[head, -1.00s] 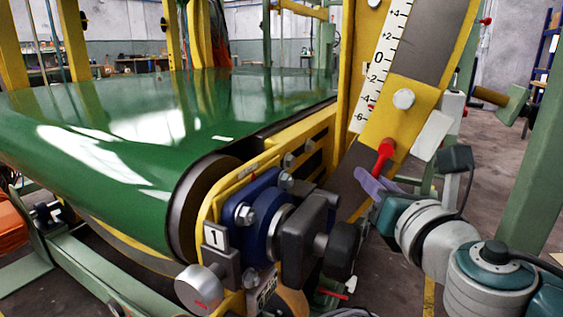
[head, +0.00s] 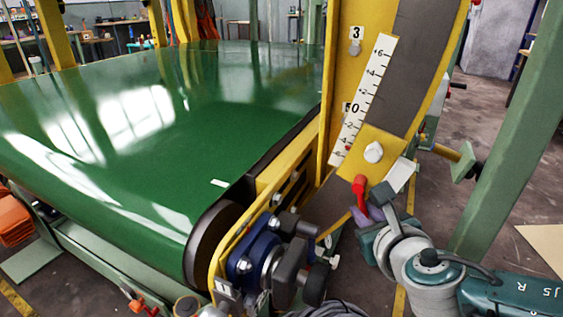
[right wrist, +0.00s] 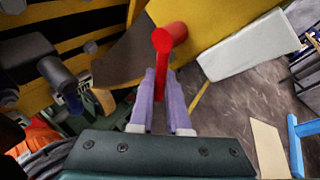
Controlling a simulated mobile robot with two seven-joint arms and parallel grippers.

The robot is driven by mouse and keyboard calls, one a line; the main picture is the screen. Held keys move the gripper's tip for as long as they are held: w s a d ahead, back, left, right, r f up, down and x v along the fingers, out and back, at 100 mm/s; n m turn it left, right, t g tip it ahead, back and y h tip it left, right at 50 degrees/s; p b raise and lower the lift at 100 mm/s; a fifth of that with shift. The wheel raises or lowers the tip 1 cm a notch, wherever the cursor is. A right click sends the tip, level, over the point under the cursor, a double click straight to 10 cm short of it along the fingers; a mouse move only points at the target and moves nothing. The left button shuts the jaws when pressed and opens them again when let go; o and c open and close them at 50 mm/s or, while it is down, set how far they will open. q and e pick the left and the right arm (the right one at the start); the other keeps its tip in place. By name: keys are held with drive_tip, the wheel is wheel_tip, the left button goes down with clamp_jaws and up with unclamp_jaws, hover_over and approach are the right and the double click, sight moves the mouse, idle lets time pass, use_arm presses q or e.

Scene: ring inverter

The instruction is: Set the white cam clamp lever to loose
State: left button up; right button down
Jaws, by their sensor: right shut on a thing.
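The white lever (head: 400,175) is a flat pale bar at the right edge of the yellow clamp plate (head: 362,153), slanting up to the right. It also shows in the right wrist view (right wrist: 243,45), apart from my fingers. A red handle (head: 360,188) with a round knob juts from the plate's lower edge, left of the white lever. My right gripper (head: 362,214) is at the red handle. In the right wrist view its purple fingers (right wrist: 161,90) are shut on the red stem (right wrist: 162,80). My left gripper is not in view.
A scale strip (head: 362,100) runs along the yellow frame above the plate. A green belt (head: 150,120) fills the left. A blue bearing block (head: 250,250) with dark knobs stands below the frame. A green post (head: 510,150) rises on the right.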

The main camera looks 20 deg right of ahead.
idle(0.3)
drive_tip(key=c, duration=1.2)
unclamp_jaws()
drive_tip(key=shift+o, duration=0.2)
drive_tip(key=shift+s+r, duration=0.15)
drive_tip(key=p+v, duration=0.4)
drive_tip(key=v, duration=0.5)
drive_tip(key=shift+s+p, duration=0.25)
drive_tip(key=shift+p, duration=0.1)
drive_tip(key=shift+a, duration=0.1)
